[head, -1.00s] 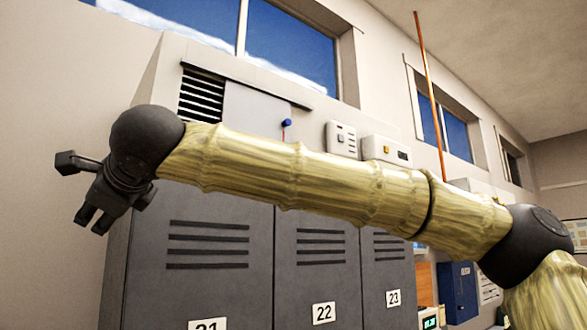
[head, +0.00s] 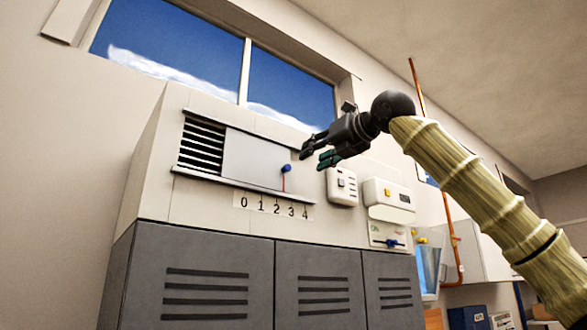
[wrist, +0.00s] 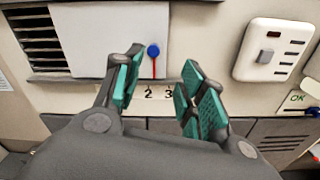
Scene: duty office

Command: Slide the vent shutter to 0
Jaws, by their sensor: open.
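The vent shutter (head: 252,158) is a flat pale panel in rails on a light cabinet. Left of it, dark vent louvres (head: 202,146) are uncovered. A blue knob (head: 286,168) with a red pointer is at the panel's right end. The pointer stands between 2 and 3 on the printed scale (head: 274,207), which runs 0 to 4 left to right. My gripper (head: 314,156) is open and empty, up and right of the knob in the head view. In the wrist view, the knob (wrist: 153,50) appears between the green-padded fingertips (wrist: 160,68), beyond them and apart.
A white switch box (head: 342,186) and another wall unit (head: 388,196) are right of the shutter. Grey lockers (head: 200,275) stand below. A window (head: 220,60) is above. An orange pipe (head: 450,235) runs up the wall behind my arm.

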